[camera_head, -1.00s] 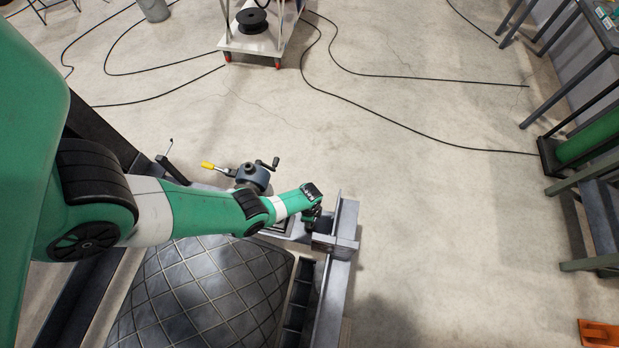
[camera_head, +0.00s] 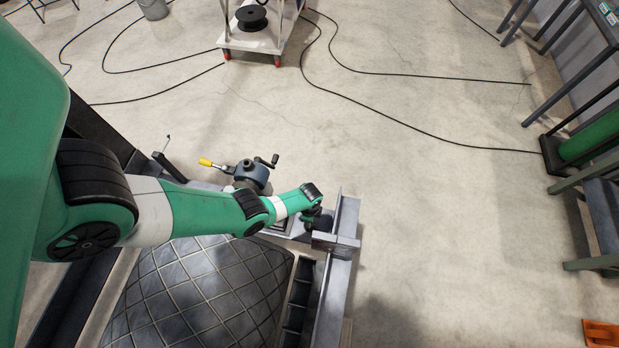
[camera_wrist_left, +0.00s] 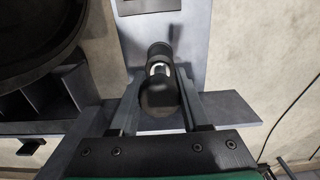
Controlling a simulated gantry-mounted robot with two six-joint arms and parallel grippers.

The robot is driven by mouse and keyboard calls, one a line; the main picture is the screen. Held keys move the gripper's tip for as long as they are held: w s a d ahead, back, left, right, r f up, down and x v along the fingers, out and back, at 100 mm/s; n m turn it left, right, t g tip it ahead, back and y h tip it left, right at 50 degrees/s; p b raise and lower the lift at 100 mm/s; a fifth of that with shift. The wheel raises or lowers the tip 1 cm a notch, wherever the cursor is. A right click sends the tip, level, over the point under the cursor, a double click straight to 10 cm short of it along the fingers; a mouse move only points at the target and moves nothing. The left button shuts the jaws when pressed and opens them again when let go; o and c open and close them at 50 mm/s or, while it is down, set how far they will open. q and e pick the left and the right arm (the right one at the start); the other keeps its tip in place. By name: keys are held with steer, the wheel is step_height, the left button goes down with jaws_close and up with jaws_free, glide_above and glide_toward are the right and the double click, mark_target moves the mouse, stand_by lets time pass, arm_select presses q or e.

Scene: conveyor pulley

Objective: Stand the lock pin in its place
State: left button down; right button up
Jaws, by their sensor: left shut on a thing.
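My left gripper (camera_wrist_left: 158,110) is shut on a dark, round-headed piece, which looks like the lock pin (camera_wrist_left: 158,95). In the left wrist view a black cylindrical part and a pale ring show beyond the head. The piece is between the two fingers, over a grey metal frame plate (camera_wrist_left: 150,25). In the head view the left gripper (camera_head: 314,220) is at the frame's corner, beside the grey upright bracket (camera_head: 346,218). The pin's lower end and whether it touches the frame cannot be told. My right gripper is not in view.
The large ribbed pulley drum (camera_head: 200,290) lies just below my left arm. A black compartment tray (camera_head: 299,290) is beside it. A clamp device with a yellow handle (camera_head: 206,162) stands behind the arm. Open concrete floor with black cables (camera_head: 400,120) lies beyond.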

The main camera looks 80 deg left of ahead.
arm_select(q)
steer(key=shift+f, duration=0.3)
steer(key=shift+c, duration=1.5)
jaws_free()
steer(key=shift+r, duration=0.15)
step_height(320, 180, up, 12)
steer(key=p, duration=1.1)
steer(key=shift+f, duration=0.3)
